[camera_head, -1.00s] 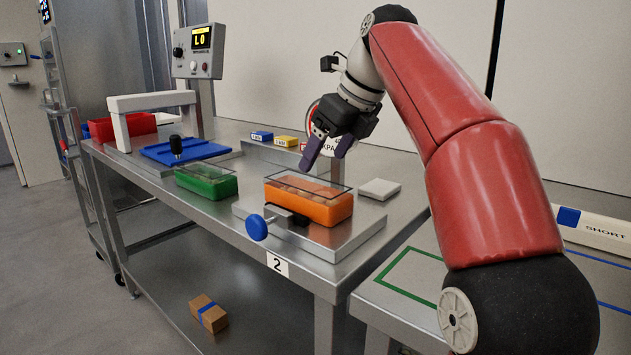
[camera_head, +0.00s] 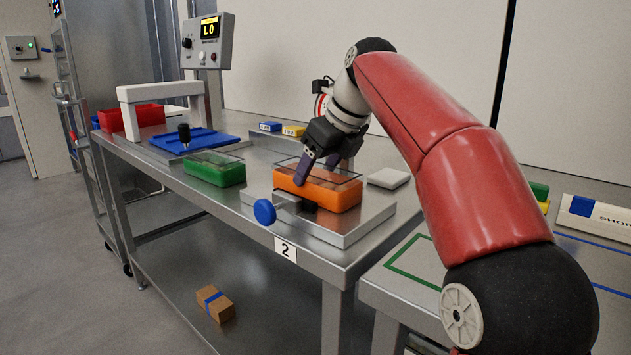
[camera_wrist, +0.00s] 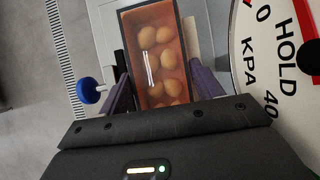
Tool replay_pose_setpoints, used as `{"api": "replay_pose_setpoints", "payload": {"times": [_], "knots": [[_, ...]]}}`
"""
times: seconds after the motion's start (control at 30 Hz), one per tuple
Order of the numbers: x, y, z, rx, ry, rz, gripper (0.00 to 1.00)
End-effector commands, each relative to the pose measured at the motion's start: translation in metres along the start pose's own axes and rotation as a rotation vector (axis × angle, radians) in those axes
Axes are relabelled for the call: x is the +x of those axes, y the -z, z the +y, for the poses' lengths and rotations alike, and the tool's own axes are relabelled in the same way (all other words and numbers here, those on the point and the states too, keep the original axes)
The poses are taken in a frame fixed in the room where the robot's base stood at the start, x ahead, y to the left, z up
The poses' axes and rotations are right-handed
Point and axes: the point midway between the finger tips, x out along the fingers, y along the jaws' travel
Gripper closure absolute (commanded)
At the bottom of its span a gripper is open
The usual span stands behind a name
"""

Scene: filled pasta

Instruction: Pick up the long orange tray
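The long orange tray (camera_head: 338,198) sits on a raised metal plate on the steel table, with a clear sheet over its top. The wrist view shows several round tan pieces inside the tray (camera_wrist: 150,17). My gripper (camera_head: 320,166) is just over the tray, pointing down, with its purple fingers apart. In the wrist view the fingers of my gripper (camera_wrist: 163,88) stand on either side of the tray's near end. Nothing is held. Whether the fingers touch the tray cannot be told.
A blue knob (camera_head: 265,212) on a clamp stands at the tray's front. A green tray (camera_head: 214,172) is to the left, and a white block (camera_head: 388,178) is to the right. A large round gauge (camera_wrist: 285,70) is close on the right in the wrist view.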

Motion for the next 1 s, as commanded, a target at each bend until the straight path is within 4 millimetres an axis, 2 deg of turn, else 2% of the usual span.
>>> {"api": "replay_pose_setpoints", "payload": {"times": [0.03, 0.2, 0.23, 0.27, 0.57, 0.83, 1.0], "knots": [[0.0, 0.0, 0.0, 0.0, 0.0, 0.0, 0.42], [0.0, 0.0, 0.0, 0.0, 0.0, 0.0, 0.64], [-0.001, 0.0, 0.0, 0.0, 0.0, -0.001, 0.64], [-0.001, 0.0, 0.0, 0.0, 0.0, -0.001, 0.68], [-0.006, -0.003, 0.0, 0.0, 0.0, -0.001, 0.68], [-0.037, -0.022, 0.0, -0.001, 0.001, -0.003, 0.68], [-0.048, 0.015, -0.001, 0.004, 0.005, -0.002, 0.68]]}}
